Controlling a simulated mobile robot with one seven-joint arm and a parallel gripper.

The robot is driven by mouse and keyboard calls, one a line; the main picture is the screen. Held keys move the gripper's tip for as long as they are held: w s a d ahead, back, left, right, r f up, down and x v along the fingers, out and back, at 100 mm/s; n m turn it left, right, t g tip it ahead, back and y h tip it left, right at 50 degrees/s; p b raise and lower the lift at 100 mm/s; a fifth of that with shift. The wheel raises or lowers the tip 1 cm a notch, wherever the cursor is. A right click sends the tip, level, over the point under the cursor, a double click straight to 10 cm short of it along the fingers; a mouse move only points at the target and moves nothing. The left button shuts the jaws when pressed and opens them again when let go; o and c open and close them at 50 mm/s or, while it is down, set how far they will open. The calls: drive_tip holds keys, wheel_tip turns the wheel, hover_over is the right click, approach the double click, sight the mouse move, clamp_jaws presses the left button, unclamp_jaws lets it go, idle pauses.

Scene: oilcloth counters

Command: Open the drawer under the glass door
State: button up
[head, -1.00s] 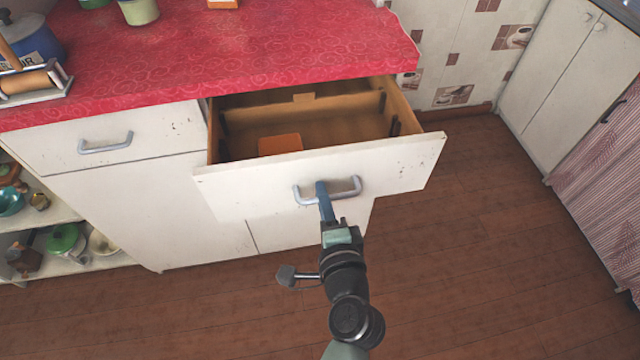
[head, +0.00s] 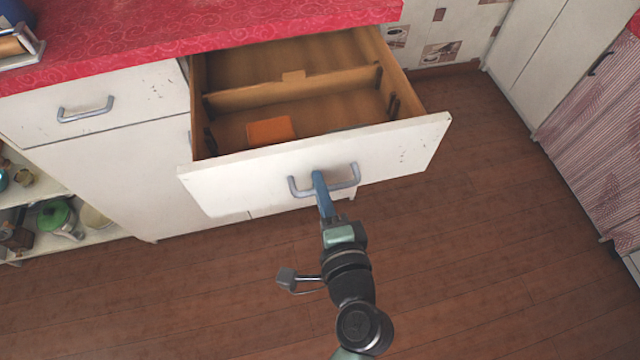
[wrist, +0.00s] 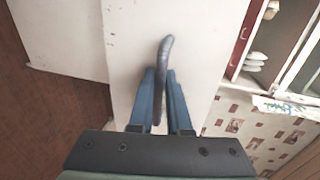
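The white drawer (head: 400,152) under the red counter stands pulled well out, with its wooden inside and a divider showing. Its grey bar handle (head: 345,184) is on the front panel. My gripper (head: 319,178) is at the handle, and in the wrist view its blue fingers (wrist: 160,75) close around the grey handle (wrist: 164,55), one on each side. No glass door shows in the head view. In the wrist view a red-edged cabinet opening with shelves (wrist: 258,58) shows at upper right; I cannot tell whether it has glass.
An orange box (head: 270,131) lies in the drawer. The brown floor (head: 480,260) in front is clear. A striped curtain (head: 600,150) hangs at the right.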

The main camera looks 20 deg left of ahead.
drive_tip(key=shift+o, duration=0.6)
drive_tip(key=v, duration=1.3)
drive_tip(key=shift+b, duration=0.35)
drive_tip(key=shift+r, duration=0.1)
